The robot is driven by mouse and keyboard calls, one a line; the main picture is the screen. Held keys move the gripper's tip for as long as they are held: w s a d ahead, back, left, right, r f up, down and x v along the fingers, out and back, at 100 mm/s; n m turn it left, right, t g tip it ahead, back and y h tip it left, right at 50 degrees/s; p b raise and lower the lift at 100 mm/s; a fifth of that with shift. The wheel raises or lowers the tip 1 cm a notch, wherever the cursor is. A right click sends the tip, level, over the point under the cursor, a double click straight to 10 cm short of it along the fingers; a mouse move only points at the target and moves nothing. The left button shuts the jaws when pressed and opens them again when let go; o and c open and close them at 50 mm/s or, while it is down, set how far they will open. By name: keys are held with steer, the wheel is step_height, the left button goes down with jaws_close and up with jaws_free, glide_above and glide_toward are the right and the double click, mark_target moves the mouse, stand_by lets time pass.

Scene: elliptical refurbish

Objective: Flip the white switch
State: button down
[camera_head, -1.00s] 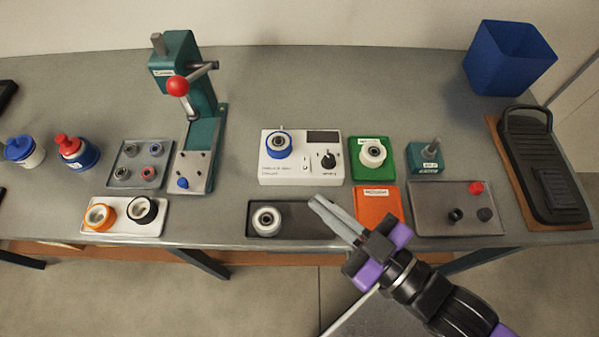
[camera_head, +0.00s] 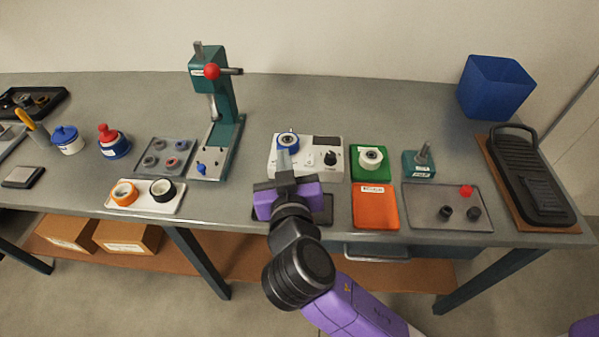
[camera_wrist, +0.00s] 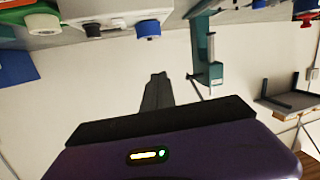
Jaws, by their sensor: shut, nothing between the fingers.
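The white control box (camera_head: 323,172) stands mid-table with a blue ring (camera_head: 288,140) at its left and a black knob (camera_head: 330,158) at its right. A small light switch (camera_head: 309,157) seems to be on its face between them, too small to tell its position. My gripper (camera_head: 284,156) is shut and empty, with its tips in front of the box's left part, just below the blue ring; contact cannot be told.
A green press (camera_head: 222,120) stands left of the box. A green pad (camera_head: 358,173) with a white ring and an orange pad (camera_head: 376,215) lie to its right. My wrist hides most of a dark tray (camera_head: 324,212) in front. The table behind the box is clear.

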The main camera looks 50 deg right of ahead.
steer(key=s+m+g, duration=0.1)
steer(key=s+d+f+m+h, duration=0.1)
steer(key=s+d+m+g, duration=0.1)
steer(key=s, duration=0.1)
steer(key=shift+d+f+g+h, duration=0.15)
steer(key=shift+f+g+h, duration=0.15)
steer(key=shift+f, duration=0.1)
steer(key=p, duration=0.3)
glide_above(309, 163)
steer(key=shift+w+d+f, duration=0.1)
steer(key=shift+f, duration=0.5)
steer(key=shift+w+d+f, duration=0.1)
steer(key=shift+f, duration=0.45)
steer(key=f, duration=0.2)
steer(key=shift+s+a+f, duration=0.15)
steer(key=shift+a+f, duration=0.05)
steer(key=shift+f, duration=0.9)
